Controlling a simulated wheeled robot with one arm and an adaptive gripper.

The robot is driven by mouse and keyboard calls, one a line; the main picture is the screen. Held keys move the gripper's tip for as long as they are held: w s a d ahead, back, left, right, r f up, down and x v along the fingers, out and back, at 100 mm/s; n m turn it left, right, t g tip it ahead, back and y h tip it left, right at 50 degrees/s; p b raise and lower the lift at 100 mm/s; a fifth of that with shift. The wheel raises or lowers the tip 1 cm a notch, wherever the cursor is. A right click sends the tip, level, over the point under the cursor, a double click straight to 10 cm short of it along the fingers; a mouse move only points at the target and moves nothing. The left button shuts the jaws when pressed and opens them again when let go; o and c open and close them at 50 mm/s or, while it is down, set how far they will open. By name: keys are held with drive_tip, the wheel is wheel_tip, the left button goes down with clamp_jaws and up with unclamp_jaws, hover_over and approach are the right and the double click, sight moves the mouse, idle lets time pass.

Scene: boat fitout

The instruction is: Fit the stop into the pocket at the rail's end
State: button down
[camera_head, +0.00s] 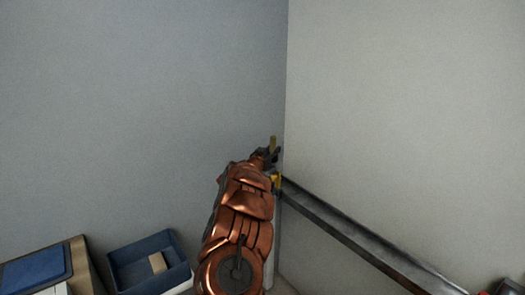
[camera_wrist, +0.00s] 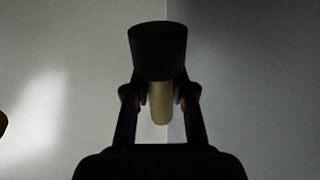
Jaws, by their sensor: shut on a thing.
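My gripper (camera_head: 268,155) is at the room's corner, at the far end of my copper arm. In the wrist view, my gripper (camera_wrist: 160,95) is shut on a piece with a wide dark round end (camera_wrist: 158,52) and a narrower tan shaft (camera_wrist: 160,105); I take it to be the stop. A tan bit of it (camera_head: 273,143) shows above the gripper in the head view. The grey metal rail (camera_head: 350,232) runs along the right wall, its far end just below the gripper. A small yellow piece (camera_head: 276,181) sits at that end. The pocket itself cannot be made out.
A dark blue tray (camera_head: 180,277) with a tan block (camera_head: 158,263) in it stands at the lower left. Beside it is a wooden-edged surface (camera_head: 80,265) with a blue panel (camera_head: 33,268). Two walls meet close behind the gripper. A red and dark object (camera_head: 505,287) shows at bottom right.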

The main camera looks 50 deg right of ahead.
drive_tip(key=shift+s+d+f, duration=0.1)
drive_tip(key=shift+s+d, duration=0.1)
drive_tip(key=shift+d, duration=0.15)
drive_tip(key=shift+w+a+f, duration=0.15)
drive_tip(key=shift+f, duration=0.05)
drive_tip(key=shift+w+f+b, duration=0.1)
drive_tip(key=shift+f+b, duration=0.2)
drive_tip(key=shift+b, duration=0.25)
drive_tip(key=shift+f+b, duration=1.7)
drive_tip(key=shift+f, duration=0.15)
drive_tip(key=shift+f+b, duration=0.35)
drive_tip(key=shift+f, duration=1.55)
drive_tip(key=c, duration=0.9)
unclamp_jaws()
